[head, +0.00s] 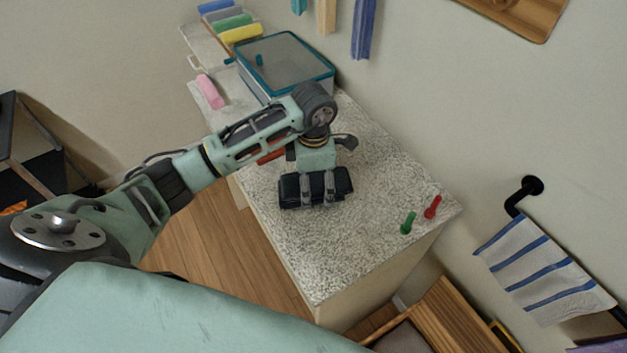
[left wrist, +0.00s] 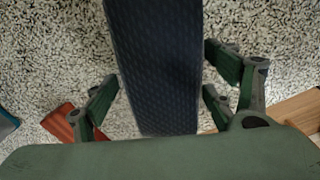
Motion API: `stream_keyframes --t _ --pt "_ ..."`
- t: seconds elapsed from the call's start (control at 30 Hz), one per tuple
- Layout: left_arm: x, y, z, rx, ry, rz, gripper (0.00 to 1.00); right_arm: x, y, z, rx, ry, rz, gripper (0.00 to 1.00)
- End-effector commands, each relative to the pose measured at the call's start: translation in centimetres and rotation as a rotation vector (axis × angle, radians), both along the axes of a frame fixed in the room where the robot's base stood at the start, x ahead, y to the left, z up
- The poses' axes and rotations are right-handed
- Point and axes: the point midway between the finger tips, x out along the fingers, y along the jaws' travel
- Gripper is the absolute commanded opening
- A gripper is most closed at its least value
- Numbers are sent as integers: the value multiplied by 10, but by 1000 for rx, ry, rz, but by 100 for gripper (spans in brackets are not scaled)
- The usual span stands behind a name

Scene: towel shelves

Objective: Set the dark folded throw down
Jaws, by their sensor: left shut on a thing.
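The dark folded throw (head: 291,190) is a small, nearly black bundle over the speckled countertop (head: 375,180). My left gripper (head: 318,188) comes down on it from above and is shut on it, with fingers across its middle. In the left wrist view the throw (left wrist: 155,65) is a dark blue-grey textured strip between the fingers of my left gripper (left wrist: 165,98). Whether its underside touches the counter I cannot tell. My right gripper is not in view.
A teal-edged clear-lidded box (head: 287,65) stands behind the arm. A reddish block (left wrist: 65,120) lies near the gripper. Green (head: 408,222) and red (head: 432,207) pegs are at the right corner. The counter in front of the throw is clear. A striped towel (head: 540,265) hangs right.

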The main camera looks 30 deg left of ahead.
Motion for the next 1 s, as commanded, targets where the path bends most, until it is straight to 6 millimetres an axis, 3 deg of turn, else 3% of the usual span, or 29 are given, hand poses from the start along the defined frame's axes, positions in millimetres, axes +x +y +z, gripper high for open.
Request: stream_keyframes --t 0.23,0.7,0.87,1.0 --pt "0 0 -1 0 0 0 96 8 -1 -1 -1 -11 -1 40" --pt "1 0 5 0 -3 0 97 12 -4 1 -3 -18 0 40" --pt "2 1 31 2 -7 -1 97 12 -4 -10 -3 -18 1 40" --pt "2 0 63 1 -8 0 97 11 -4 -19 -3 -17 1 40"
